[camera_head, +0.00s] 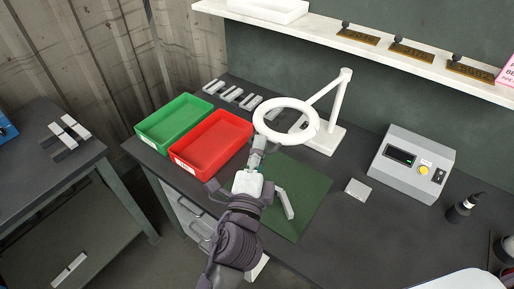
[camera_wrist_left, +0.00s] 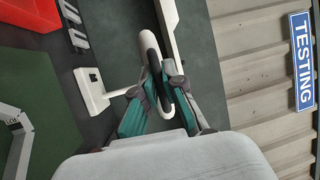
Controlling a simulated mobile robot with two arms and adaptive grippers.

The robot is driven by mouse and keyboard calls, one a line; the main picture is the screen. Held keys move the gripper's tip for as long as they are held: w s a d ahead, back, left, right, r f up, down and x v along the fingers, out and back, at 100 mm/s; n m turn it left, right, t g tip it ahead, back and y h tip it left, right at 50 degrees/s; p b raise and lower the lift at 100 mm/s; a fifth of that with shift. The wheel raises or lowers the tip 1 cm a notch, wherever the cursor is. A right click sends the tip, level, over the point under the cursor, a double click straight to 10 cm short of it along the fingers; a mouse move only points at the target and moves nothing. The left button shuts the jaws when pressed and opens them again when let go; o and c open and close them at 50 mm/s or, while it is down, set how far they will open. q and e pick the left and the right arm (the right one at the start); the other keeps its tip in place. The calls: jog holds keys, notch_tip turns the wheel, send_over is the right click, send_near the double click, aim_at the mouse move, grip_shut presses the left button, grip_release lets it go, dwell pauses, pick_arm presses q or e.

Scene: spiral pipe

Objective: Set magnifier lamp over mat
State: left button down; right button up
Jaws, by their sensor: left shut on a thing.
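The white magnifier lamp has a round ring head (camera_head: 290,101), a jointed arm (camera_head: 327,87) and a flat base (camera_head: 333,139) on the bench. The green mat (camera_head: 308,200) lies in front of it. My left gripper (camera_head: 260,142) is at the ring's near side. In the left wrist view its fingers (camera_wrist_left: 166,88) are shut on the ring's rim (camera_wrist_left: 150,50), and the lamp base (camera_wrist_left: 91,90) and mat (camera_wrist_left: 45,75) show at left. My right gripper is not in view.
A pale angled piece (camera_head: 286,203) lies on the mat. A red bin (camera_head: 212,145) and a green bin (camera_head: 174,124) stand left. A grey device (camera_head: 411,165) and a small light block (camera_head: 358,189) are right. Metal brackets (camera_head: 231,94) lie behind the bins.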

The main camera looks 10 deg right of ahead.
pick_arm(q)
jog(key=shift+s+d+f, duration=0.1)
jog(key=shift+s+d, duration=0.05)
jog(key=shift+d, duration=0.05)
jog(key=c, duration=1.4)
grip_release()
jog(key=shift+s+d, duration=0.1)
jog(key=shift+o, duration=0.8)
jog(key=shift+s+d, duration=0.1)
jog(key=shift+a, duration=0.25)
jog(key=v, duration=1.1)
jog(key=shift+s, duration=0.4)
